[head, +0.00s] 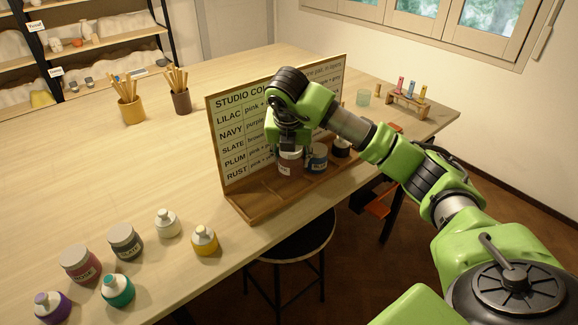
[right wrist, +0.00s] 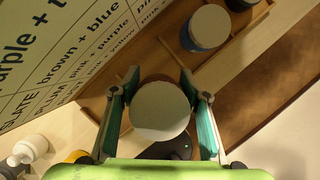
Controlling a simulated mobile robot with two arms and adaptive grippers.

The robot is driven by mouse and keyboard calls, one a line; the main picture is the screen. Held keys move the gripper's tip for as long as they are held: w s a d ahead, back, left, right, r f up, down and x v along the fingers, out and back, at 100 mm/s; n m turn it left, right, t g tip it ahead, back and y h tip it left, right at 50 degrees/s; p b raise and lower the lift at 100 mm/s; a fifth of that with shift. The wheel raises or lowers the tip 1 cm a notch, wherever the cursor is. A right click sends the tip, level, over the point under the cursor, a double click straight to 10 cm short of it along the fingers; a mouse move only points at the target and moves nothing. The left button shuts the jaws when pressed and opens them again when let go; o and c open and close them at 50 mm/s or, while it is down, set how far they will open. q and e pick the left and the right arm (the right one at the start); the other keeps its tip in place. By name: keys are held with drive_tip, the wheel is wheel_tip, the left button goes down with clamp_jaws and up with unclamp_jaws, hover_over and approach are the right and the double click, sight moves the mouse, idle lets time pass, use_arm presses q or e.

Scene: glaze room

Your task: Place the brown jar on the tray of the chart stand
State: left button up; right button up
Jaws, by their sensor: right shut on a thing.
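My right gripper (head: 289,146) is shut on the brown jar (head: 290,163), which has a pale lid and is upright. In the right wrist view the jar's lid (right wrist: 160,111) sits between the two fingers of my right gripper (right wrist: 162,105). The chart stand (head: 238,150) has a lettered board and a wooden tray (head: 262,208) along its front. The jar is over the tray's middle, left of a blue jar (head: 317,158). I cannot tell whether its base touches the tray. My left gripper is not in view.
A black jar (head: 341,148) stands on the tray's right part; the tray's left part is bare. A stool (head: 300,243) is below the table's edge.

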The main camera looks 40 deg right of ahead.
drive_tip(key=shift+w+d+f, duration=0.2)
drive_tip(key=shift+w+f, duration=0.3)
drive_tip(key=shift+f, duration=0.1)
drive_tip(key=shift+w+d+f, duration=0.15)
drive_tip(key=shift+w+f, duration=0.35)
drive_tip(key=shift+f, duration=0.05)
drive_tip(key=f, duration=0.1)
drive_tip(key=f+p, duration=0.2)
drive_tip(key=shift+w, duration=0.25)
drive_tip(key=shift+f, duration=0.25)
drive_tip(key=shift+d+f, duration=0.1)
drive_tip(key=shift+f, duration=0.15)
drive_tip(key=o, duration=1)
drive_tip(key=shift+o, duration=0.2)
